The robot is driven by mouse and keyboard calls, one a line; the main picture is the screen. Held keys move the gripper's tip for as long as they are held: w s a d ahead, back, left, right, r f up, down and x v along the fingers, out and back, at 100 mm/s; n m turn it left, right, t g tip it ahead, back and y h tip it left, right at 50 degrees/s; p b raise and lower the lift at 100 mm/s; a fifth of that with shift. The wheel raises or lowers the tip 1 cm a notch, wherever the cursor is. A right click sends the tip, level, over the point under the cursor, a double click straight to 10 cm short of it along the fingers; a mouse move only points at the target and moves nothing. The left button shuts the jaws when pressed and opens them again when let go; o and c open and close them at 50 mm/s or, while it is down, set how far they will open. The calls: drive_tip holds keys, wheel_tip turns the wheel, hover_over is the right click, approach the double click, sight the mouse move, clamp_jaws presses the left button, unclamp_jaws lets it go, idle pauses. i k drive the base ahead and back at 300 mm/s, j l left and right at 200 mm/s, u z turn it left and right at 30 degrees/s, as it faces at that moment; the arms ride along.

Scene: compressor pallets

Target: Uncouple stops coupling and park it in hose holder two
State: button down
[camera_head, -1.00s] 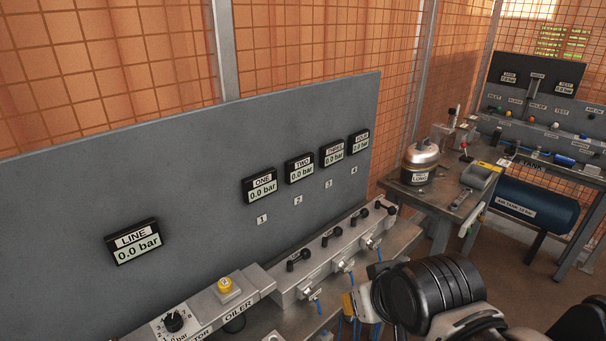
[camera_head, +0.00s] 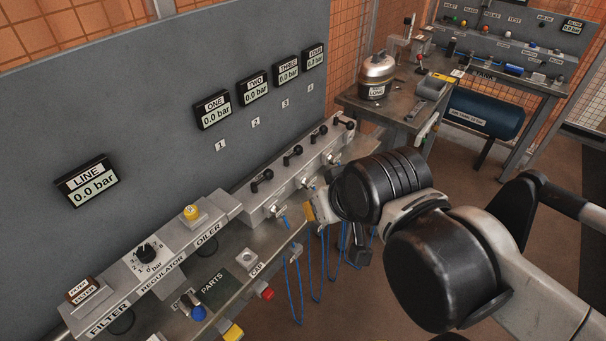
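My gripper (camera_head: 312,210) is at the front of the manifold (camera_head: 292,178), close to its outlets, with a yellow part showing at its end. My own black wrist covers most of it, so its fingers and any grasp are hidden. A metal outlet coupling (camera_head: 277,212) with a blue end shows just left of my gripper. Several thin blue hoses (camera_head: 297,285) hang in loops below the bench's front edge. I cannot make out which coupling is the stops coupling. No hose holder two can be identified.
The regulator and oiler row (camera_head: 165,262) and a parts area (camera_head: 212,283) lie to the left. A red part (camera_head: 266,294) is at the bench edge. Gauges on the grey panel (camera_head: 130,110) read 0.0 bar. A second bench (camera_head: 395,108) holds a small tank (camera_head: 376,75).

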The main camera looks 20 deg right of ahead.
sight(308, 184)
drive_tip(key=j+z, duration=0.2)
drive_tip(key=z, duration=0.25)
drive_tip(key=j+z, duration=0.2)
drive_tip(key=z, duration=0.3)
drive_tip(key=k+j+z, duration=0.1)
drive_tip(key=z, duration=0.35)
drive_tip(key=k+j+z, duration=0.1)
drive_tip(key=j+z, duration=0.15)
drive_tip(key=z, duration=0.2)
